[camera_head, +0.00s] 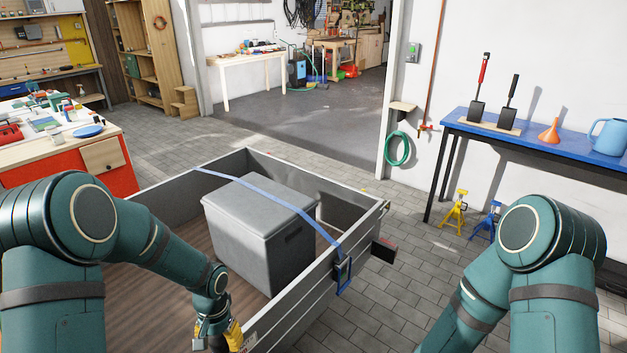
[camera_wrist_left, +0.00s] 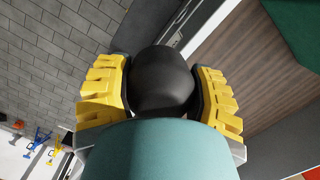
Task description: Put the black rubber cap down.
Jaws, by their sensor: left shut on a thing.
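The black rubber cap (camera_wrist_left: 162,78) shows as a dark rounded shape in the left wrist view, between the two yellow fingers. My left gripper (camera_head: 222,338) is shut on it and points down at the bottom of the head view, beside the near end of the trailer's side wall. It also fills the middle of the left wrist view (camera_wrist_left: 160,95). In the head view the cap cannot be made out clearly. My right arm shows at the right, but its gripper is out of the picture.
The grey-walled trailer (camera_head: 285,333) has a wooden floor and carries a grey box (camera_head: 252,227) under a blue strap (camera_head: 263,190). A blue table (camera_head: 560,150) with tools stands at the right. A workbench (camera_head: 60,160) stands at the left.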

